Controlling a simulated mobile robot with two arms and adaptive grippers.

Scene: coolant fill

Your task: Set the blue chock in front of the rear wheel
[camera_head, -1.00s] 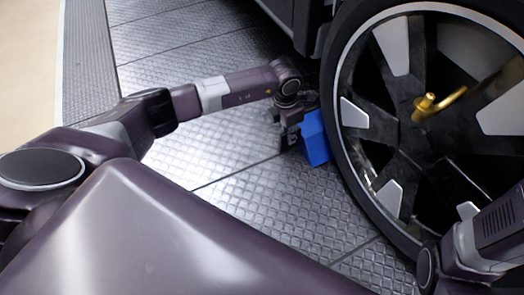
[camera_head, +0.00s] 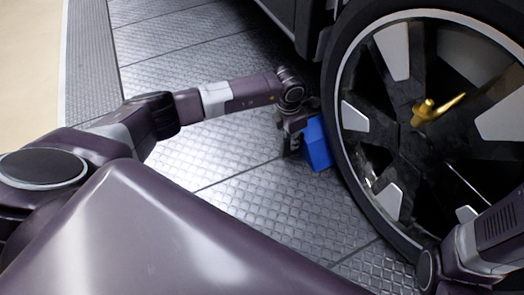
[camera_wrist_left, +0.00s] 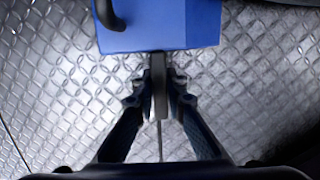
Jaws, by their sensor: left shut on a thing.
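The blue chock (camera_head: 318,148) is beside the wheel (camera_head: 405,140), at the left side of its tyre. It is low over the metal floor; I cannot tell whether it touches the floor or the tyre. My left gripper (camera_head: 294,140) is shut on it from the left side. In the left wrist view, the chock (camera_wrist_left: 180,28) is at the top with a black curved piece on it. A grey bar joins it between the fingers of the left gripper (camera_wrist_left: 158,90). My right arm shows at the lower right, but its gripper is out of view.
The patterned metal floor (camera_head: 250,200) is clear left of and below the chock. The dark vehicle body (camera_head: 300,20) overhangs above the chock. A gold valve-like part (camera_head: 435,108) sticks out of the wheel.

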